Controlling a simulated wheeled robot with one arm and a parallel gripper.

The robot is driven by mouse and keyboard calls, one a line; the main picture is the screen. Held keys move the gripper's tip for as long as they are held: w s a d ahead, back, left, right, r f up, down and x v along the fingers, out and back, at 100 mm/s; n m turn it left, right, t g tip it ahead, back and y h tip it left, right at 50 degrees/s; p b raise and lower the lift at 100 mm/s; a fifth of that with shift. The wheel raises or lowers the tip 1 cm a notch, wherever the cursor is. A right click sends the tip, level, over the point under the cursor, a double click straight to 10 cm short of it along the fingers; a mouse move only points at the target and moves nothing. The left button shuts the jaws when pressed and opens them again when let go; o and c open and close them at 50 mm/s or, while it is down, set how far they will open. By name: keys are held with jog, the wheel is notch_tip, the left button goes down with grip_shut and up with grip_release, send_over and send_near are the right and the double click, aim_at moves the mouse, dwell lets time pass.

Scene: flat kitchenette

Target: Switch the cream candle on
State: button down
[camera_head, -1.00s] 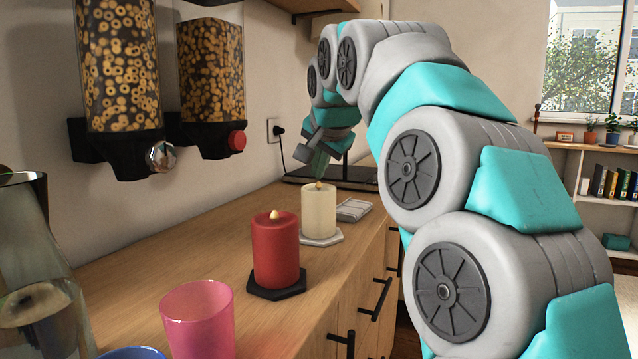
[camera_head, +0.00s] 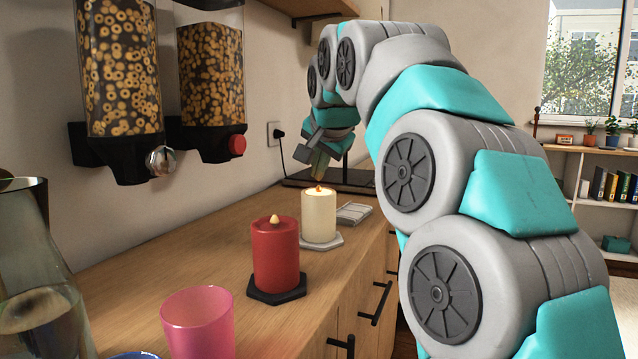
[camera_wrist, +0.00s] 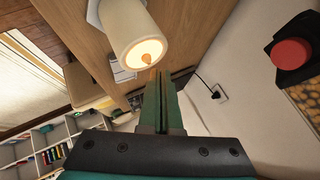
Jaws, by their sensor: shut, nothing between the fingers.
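The cream candle (camera_head: 319,217) stands upright on a pale hexagonal base (camera_head: 322,243) on the wooden counter. Its flame tip glows orange and its top is lit warmly. In the wrist view the candle (camera_wrist: 128,35) is at the top, with its glowing tip facing the camera. My gripper (camera_head: 318,172) is just above and behind the candle top in the head view. In the wrist view its green fingers (camera_wrist: 161,80) are together, empty, and close beside the candle's rim. I cannot tell whether they touch it.
A red candle (camera_head: 275,258) on a dark hexagonal base stands nearer. A pink cup (camera_head: 198,322) and a glass jug (camera_head: 38,285) are in front. Cereal dispensers (camera_head: 212,85) hang on the wall. A pale stacked item (camera_head: 353,213) lies right of the cream candle.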

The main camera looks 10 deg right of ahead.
notch_tip(320, 180, up, 6)
jog(key=p, duration=0.4)
dwell(0.5)
